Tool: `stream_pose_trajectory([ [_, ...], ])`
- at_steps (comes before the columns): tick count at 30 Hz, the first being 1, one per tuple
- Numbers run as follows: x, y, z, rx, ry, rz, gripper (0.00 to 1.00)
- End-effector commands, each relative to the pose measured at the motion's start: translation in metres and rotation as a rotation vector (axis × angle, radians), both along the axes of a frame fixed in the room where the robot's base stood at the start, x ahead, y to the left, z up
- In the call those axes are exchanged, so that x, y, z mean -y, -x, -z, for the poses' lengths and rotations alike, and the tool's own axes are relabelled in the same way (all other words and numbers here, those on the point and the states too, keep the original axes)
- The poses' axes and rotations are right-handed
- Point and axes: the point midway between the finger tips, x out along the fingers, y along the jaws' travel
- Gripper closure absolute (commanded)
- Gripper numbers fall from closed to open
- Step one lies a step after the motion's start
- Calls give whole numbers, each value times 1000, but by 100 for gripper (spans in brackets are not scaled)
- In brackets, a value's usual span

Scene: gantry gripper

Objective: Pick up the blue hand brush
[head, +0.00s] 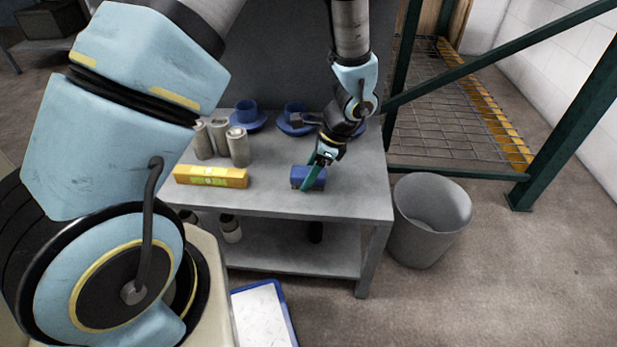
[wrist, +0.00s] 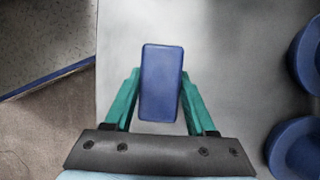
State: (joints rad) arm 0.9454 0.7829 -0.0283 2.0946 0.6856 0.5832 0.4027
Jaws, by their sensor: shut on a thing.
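The blue hand brush (head: 308,178) is at the front of the grey table (head: 290,205), right of the yellow box. In the wrist view its blue top (wrist: 161,83) shows as an upright rectangle between the fingers. My gripper (head: 311,176) reaches down over it from the back right, with a green finger along its near side. In the wrist view my gripper (wrist: 160,92) has one green finger on each side of the brush and is shut on it. The brush's underside is hidden in the wrist view, and I cannot tell whether it touches the table.
A yellow box (head: 210,176) and several grey cans (head: 238,147) stand on the left. Blue cups (head: 246,110) on saucers are at the back. A grey bin (head: 430,215) stands right of the table. Table space between the box and brush is clear.

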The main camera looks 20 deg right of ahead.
Motion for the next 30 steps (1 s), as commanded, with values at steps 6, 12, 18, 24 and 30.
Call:
stream_pose_trajectory([
  [6,0,0,0,0,0,0,92],
  [12,0,0,0,0,0,0,100],
  [18,0,0,-7,2,2,0,100],
  [24,1,-1,-43,2,4,-2,100],
  [30,1,-1,-80,2,3,-1,100],
])
